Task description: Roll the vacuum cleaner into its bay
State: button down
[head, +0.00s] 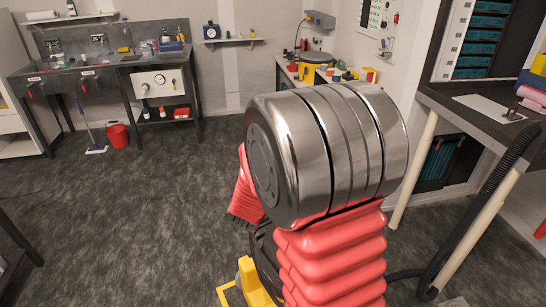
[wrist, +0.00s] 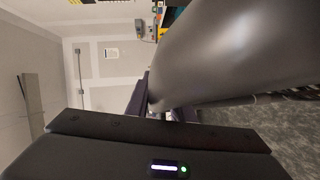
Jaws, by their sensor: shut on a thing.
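A yellow and black body, apparently the vacuum cleaner (head: 252,283), shows in part at the bottom centre of the head view, low on the floor. My steel and red arm covers most of it. In the wrist view my gripper (wrist: 157,108) shows only in part, with a dark housing and a green light below. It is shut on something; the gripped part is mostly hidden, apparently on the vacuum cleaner. A large smooth grey shape fills the upper right there. I cannot make out the bay for certain.
A dark bench (head: 447,98) on cream legs stands at the right, with a black ribbed hose (head: 503,170) beside it. A red bucket (head: 118,135) and a mop (head: 91,138) stand by the back-left bench. The carpet (head: 150,205) at left and centre is clear.

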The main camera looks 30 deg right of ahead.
jog(key=shift+s+f, duration=0.2)
jog(key=shift+f, duration=0.2)
jog(key=c, duration=1.6)
grip_release()
jog(key=shift+r, duration=0.15)
jog(key=shift+o, duration=0.2)
jog(key=shift+r, duration=0.1)
jog(key=shift+a, duration=0.1)
